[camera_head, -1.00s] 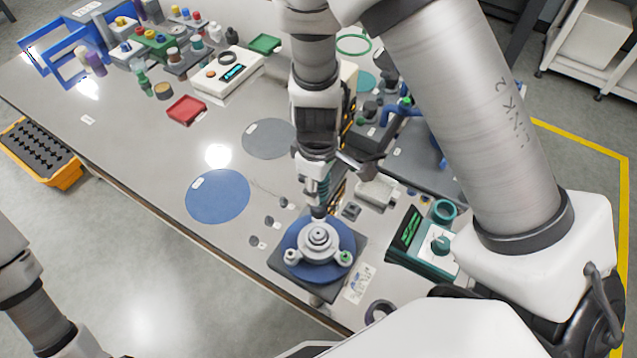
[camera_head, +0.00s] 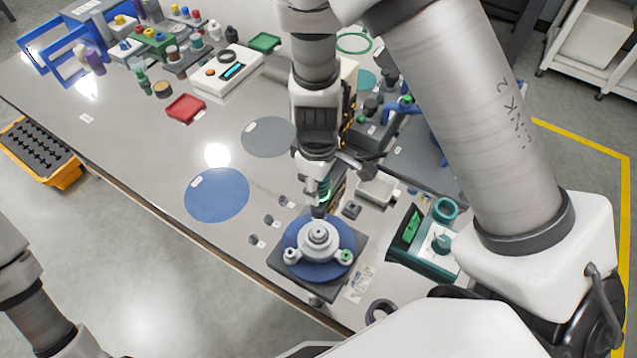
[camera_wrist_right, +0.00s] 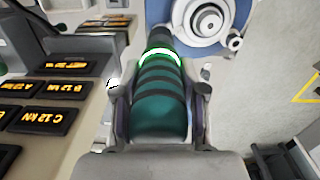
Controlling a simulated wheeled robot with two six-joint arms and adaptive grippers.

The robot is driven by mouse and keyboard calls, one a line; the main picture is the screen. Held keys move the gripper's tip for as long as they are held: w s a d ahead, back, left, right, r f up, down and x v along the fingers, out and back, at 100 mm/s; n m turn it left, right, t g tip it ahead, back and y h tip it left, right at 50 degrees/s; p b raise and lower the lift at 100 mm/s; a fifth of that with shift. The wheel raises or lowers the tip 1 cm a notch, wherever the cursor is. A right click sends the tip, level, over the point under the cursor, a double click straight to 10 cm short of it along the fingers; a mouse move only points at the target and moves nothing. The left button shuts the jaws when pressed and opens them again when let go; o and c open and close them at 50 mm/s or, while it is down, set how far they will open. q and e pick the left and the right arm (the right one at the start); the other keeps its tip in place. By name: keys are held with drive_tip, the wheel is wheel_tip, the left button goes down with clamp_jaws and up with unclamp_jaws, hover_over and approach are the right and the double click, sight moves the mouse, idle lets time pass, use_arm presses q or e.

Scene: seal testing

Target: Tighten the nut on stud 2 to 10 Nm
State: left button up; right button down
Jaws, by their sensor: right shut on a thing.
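My right gripper (camera_head: 322,180) is shut on a teal, dark-banded driver tool (camera_wrist_right: 160,118) with a ring glowing green near its tip. The tool points down at the back side of a grey round flange (camera_head: 319,238). Its dark socket end hides the stud there; I cannot tell which number that stud has. The flange sits on a blue disc (camera_head: 326,274) over a dark square plate. Two other stud positions show at the front: a left one (camera_head: 291,255) and a right one with a green mark (camera_head: 345,256). My left gripper is out of view.
A teal controller (camera_head: 411,227) with a lit green screen stands right of the flange. Labelled dark blocks (camera_wrist_right: 50,120) lie left in the wrist view. Small dark parts (camera_head: 263,230) lie left of the plate. A blue mat (camera_head: 217,195) lies farther left, with bare table around it.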

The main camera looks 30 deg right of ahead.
drive_tip(key=shift+f+b, duration=0.35)
drive_tip(key=shift+b, duration=0.65)
idle(2.9)
drive_tip(key=shift+r+p, duration=2)
drive_tip(key=shift+r, duration=0.55)
